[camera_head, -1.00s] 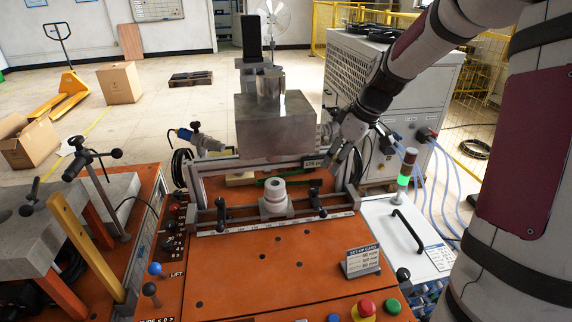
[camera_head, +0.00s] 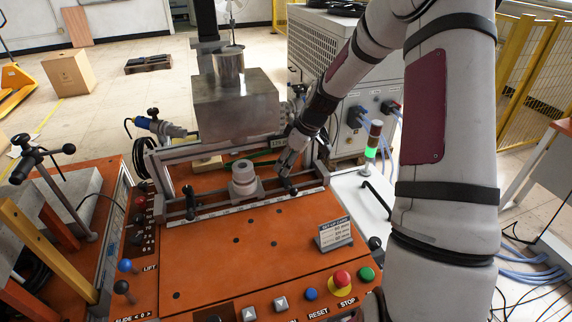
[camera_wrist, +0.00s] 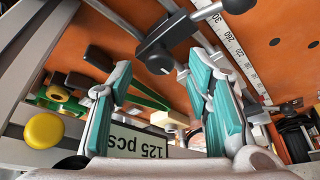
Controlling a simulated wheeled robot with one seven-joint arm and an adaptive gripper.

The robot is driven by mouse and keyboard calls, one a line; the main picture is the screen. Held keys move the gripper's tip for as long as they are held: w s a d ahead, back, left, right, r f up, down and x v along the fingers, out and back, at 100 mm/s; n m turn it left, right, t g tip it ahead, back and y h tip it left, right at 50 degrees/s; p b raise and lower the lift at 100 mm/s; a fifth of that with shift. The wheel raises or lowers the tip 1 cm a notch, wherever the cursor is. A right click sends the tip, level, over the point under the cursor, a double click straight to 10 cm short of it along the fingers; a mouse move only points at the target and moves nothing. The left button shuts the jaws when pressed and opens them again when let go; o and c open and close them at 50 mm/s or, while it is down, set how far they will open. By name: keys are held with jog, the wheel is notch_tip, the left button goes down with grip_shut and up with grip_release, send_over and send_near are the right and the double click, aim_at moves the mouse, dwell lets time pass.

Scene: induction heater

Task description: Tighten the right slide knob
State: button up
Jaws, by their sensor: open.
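The right slide knob (camera_head: 291,188) is a small black part on the front rail of the orange bench, right of the grey round fitting (camera_head: 243,173). My gripper (camera_head: 288,167) is just behind and above it. In the wrist view my gripper (camera_wrist: 153,76) is open and empty, with teal pads on both fingers. A black clamp piece (camera_wrist: 156,52) with a metal rod lies just beyond the fingertips; contact cannot be told. The rod ends at a black knob (camera_wrist: 238,4) at the top edge. The left slide knob (camera_head: 189,201) stands on the same rail.
A set-up card (camera_head: 335,233) and red stop button (camera_head: 342,279) are at the front right. A green-lit signal tower (camera_head: 372,140) stands right of my gripper. The front orange surface (camera_head: 225,265) is mostly clear.

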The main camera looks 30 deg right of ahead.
jog(key=shift+x, duration=0.85)
jog(key=shift+c, duration=0.2)
grip_shut()
jog(key=shift+m, duration=0.3)
jog(key=shift+s+a+m+h, duration=0.15)
jog(key=shift+m+h, duration=0.45)
jog(key=shift+m, duration=0.6)
jog(key=shift+a+m+t+h, duration=0.15)
jog(key=shift+m+h, duration=0.25)
jog(key=shift+m, duration=0.7)
jog(key=shift+d+m+t+h, duration=0.1)
jog(key=shift+m+t+h, duration=0.25)
jog(key=shift+m, duration=0.75)
jog(key=shift+b, duration=0.3)
